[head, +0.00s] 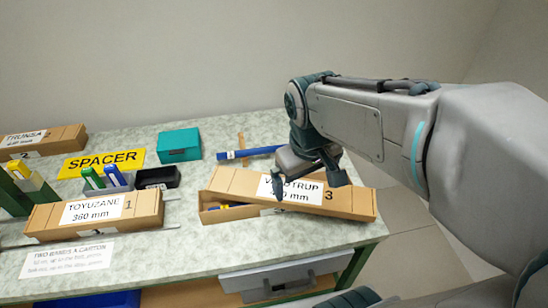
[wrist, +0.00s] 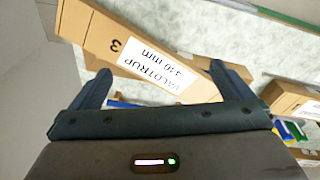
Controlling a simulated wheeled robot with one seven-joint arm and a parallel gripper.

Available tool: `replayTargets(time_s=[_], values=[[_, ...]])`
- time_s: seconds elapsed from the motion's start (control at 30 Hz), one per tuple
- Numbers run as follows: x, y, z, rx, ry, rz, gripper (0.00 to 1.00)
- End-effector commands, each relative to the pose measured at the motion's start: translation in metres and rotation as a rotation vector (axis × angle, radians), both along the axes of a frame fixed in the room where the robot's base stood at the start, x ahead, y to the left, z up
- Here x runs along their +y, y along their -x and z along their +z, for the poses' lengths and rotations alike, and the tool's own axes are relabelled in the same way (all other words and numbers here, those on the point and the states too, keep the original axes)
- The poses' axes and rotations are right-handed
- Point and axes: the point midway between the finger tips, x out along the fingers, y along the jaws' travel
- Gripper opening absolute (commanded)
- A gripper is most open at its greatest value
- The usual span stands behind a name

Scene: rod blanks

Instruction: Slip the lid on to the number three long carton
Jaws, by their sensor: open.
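The long cardboard lid (head: 240,184), marked 3 with a white label, lies askew over the number three carton (head: 232,213). The carton's left part shows open beneath it, with something blue inside; the rest is hidden under the lid. In the wrist view the lid (wrist: 95,32) runs slantwise across the space between and beyond the fingers. My gripper (head: 307,184) is open over the middle of the lid, partly covering its label. In the wrist view its two fingers (wrist: 160,75) stand wide apart; whether they touch the lid I cannot tell.
Left of it lie the number 1 carton (head: 149,210), a black tray (head: 158,178), a yellow SPACER sign (head: 100,163) and a teal box (head: 179,146). A blue rod (head: 250,153) lies behind the lid. The table's right edge is close to the lid's right end.

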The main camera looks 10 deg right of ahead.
Motion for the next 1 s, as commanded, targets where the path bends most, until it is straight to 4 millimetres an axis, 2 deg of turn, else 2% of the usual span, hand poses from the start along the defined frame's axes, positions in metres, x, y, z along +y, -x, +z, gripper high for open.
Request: replayTargets(time_s=[0.1,0.3,0.5,0.73,1.0], values=[[0.012,-0.032,-0.003,0.106,0.073,0.225,1.0],[0.031,-0.081,-0.011,0.277,0.185,0.572,1.0],[0.045,-0.113,-0.021,0.401,0.254,0.79,1.0],[0.046,-0.122,-0.033,0.452,0.277,0.867,1.0],[0.028,-0.113,-0.081,0.454,0.277,0.866,1.0]])
